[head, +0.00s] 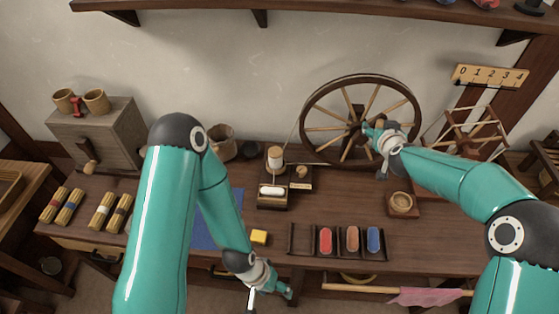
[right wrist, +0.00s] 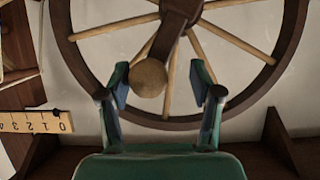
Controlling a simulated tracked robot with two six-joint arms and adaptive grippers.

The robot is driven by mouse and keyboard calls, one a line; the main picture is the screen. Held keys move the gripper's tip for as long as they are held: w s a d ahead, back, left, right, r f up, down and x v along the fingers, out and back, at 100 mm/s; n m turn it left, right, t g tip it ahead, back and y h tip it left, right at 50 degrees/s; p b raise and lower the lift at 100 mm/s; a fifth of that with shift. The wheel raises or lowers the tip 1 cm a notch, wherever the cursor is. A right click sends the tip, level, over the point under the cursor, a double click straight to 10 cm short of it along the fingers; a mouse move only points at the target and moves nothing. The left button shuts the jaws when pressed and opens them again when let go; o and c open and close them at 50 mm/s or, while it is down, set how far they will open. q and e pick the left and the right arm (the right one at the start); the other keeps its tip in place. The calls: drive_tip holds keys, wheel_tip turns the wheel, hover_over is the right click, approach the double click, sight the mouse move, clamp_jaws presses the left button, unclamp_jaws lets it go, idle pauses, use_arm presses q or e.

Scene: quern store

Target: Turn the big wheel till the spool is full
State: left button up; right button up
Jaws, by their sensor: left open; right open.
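The big wheel (head: 308,124) is a dark wooden rim with lighter spokes, upright at the back of the bench; it also fills the right wrist view (right wrist: 282,75). A round wooden knob (right wrist: 149,78) on the wheel's dark crank sits between the open fingers of my right gripper (right wrist: 158,85). I cannot tell whether they touch it. In the head view my right gripper (head: 378,132) is in front of the wheel. The spool (head: 275,157), with pale winding, stands left of the wheel. My left gripper (head: 270,298) is open and empty at the bench's front edge.
A wooden rack (head: 310,252) holds red, brown and blue pieces at the front. A yellow block (head: 259,237) lies near a blue mat (head: 228,218). A numbered board (head: 490,76) hangs at the right.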

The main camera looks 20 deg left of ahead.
drive_tip(key=shift+b+v, duration=0.3)
drive_tip(key=shift+v, duration=2.65)
drive_tip(key=shift+f, duration=0.1)
drive_tip(key=s+d+f+m+g+h, duration=0.1)
drive_tip(key=s+d+f, duration=0.25)
drive_tip(key=f, duration=0.35)
drive_tip(key=s+d+f+g, duration=0.2)
drive_tip(key=s+d+f, duration=0.1)
drive_tip(key=d+f, duration=0.3)
drive_tip(key=s+d+f+m+g+h, duration=0.1)
drive_tip(key=s+d+f, duration=0.2)
drive_tip(key=f, duration=0.4)
drive_tip(key=s+f+g+y, duration=0.1)
drive_tip(key=s+f+g, duration=0.1)
drive_tip(key=s+f, duration=0.45)
drive_tip(key=s+f+g, duration=0.3)
drive_tip(key=s, duration=0.7)
drive_tip(key=s+a+m+g+y, duration=0.1)
drive_tip(key=s+a+m+g, duration=0.1)
drive_tip(key=s, duration=1.1)
drive_tip(key=shift+f+m, duration=0.4)
drive_tip(key=shift+m, duration=0.5)
